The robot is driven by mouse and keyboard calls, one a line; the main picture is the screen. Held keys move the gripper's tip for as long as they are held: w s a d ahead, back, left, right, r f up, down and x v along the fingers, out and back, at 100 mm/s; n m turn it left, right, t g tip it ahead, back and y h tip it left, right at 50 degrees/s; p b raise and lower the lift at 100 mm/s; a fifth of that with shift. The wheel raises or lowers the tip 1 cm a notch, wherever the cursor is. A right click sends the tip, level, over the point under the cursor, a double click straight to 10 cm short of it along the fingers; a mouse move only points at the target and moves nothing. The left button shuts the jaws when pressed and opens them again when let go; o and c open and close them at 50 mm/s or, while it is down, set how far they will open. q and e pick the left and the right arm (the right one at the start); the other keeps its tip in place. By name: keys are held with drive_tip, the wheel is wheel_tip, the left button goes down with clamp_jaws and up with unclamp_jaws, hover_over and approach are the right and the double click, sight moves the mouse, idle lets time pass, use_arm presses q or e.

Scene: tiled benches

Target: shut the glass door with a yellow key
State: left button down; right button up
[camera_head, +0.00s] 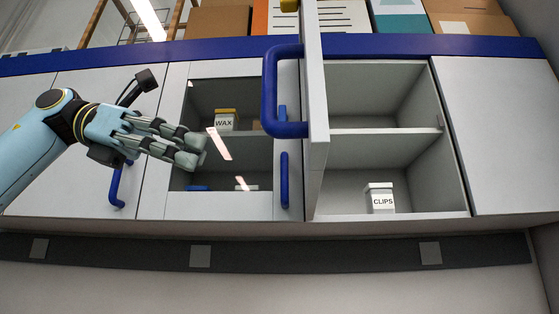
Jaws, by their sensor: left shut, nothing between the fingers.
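A door (314,90) in the middle stands open and shows almost edge-on, pointing toward me. It has a large blue handle (268,92) on its left face, and a small yellow piece (289,5) shows beside its top at the picture's edge. I cannot tell whether this piece is a key or whether the open door's panel is glass. Left of it, a shut framed door (230,206) has streaks of reflection like glass and a blue handle (284,180). My left gripper (197,151) is shut and empty, in front of this framed door, left of the open door. My right gripper is out of view.
The open compartment (375,131) right of the door has a shelf and a jar marked CLIPS (381,199). A jar marked WAX (225,121) stands behind the framed door. Boxes (400,18) stand on top. A plain panel (495,130) is at the right.

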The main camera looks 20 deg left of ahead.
use_arm(q)
drive_tip(key=r+p+x, duration=0.1)
drive_tip(key=p+x, duration=0.3)
drive_tip(key=x, duration=0.8)
drive_tip(key=shift+d+r+p, duration=0.15)
drive_tip(key=shift+d+p, duration=0.1)
drive_tip(key=shift+p, duration=0.05)
